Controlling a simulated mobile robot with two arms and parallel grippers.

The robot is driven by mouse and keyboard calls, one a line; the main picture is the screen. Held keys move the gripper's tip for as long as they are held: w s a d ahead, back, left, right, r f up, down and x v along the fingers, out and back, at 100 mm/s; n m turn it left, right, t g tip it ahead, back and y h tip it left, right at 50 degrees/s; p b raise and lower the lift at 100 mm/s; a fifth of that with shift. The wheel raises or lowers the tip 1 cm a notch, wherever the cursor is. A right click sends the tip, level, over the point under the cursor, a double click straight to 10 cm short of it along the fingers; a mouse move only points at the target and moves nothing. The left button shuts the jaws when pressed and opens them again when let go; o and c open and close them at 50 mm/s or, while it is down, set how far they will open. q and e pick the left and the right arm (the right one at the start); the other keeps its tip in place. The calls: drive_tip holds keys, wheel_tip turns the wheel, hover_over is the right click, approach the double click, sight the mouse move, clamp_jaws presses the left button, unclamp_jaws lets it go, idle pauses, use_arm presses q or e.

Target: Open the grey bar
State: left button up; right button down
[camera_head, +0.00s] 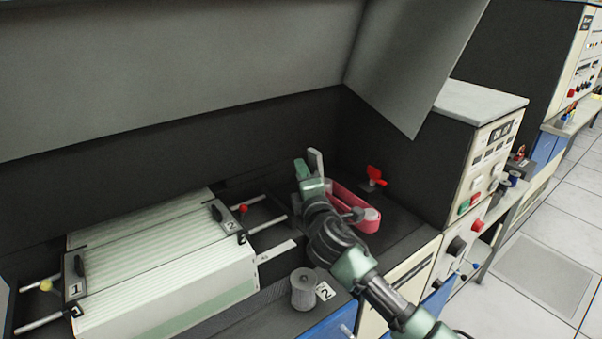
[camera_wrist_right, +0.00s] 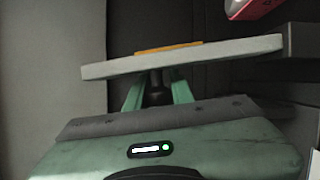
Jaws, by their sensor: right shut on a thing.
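The grey bar (camera_head: 316,161) is a short, pale, flat piece standing up at the back of the bench, right of the ribbed card unit. My right gripper (camera_head: 308,180) reaches it from the front right and is shut on it. In the right wrist view, the grey bar (camera_wrist_right: 200,57) lies across the picture, tilted slightly, with an orange strip on top. The green fingers of my right gripper (camera_wrist_right: 158,85) meet it near its middle. Their exact contact is partly hidden. My left gripper is not in view.
A pink-red loop (camera_head: 366,216) lies close right of my gripper, with a red handle (camera_head: 375,175) behind it. The ribbed card unit (camera_head: 160,275) fills the left. A grey cylinder (camera_head: 304,290) stands near the front edge. A dark hood (camera_head: 180,60) hangs above.

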sight(312, 167)
drive_tip(key=d+m+p, duration=0.1)
drive_tip(key=w+r+m+p, duration=0.1)
drive_tip(key=p, duration=0.1)
drive_tip(key=shift+w+d+g, duration=0.15)
drive_tip(key=shift+d+g, duration=0.25)
drive_tip(key=shift+w+d+f+m+p, duration=0.15)
drive_tip(key=shift+w+d+m+p, duration=0.1)
drive_tip(key=shift+m+p, duration=0.25)
drive_tip(key=c, duration=1.3)
unclamp_jaws()
drive_tip(key=shift+o, duration=0.2)
drive_tip(key=shift+s, duration=0.1)
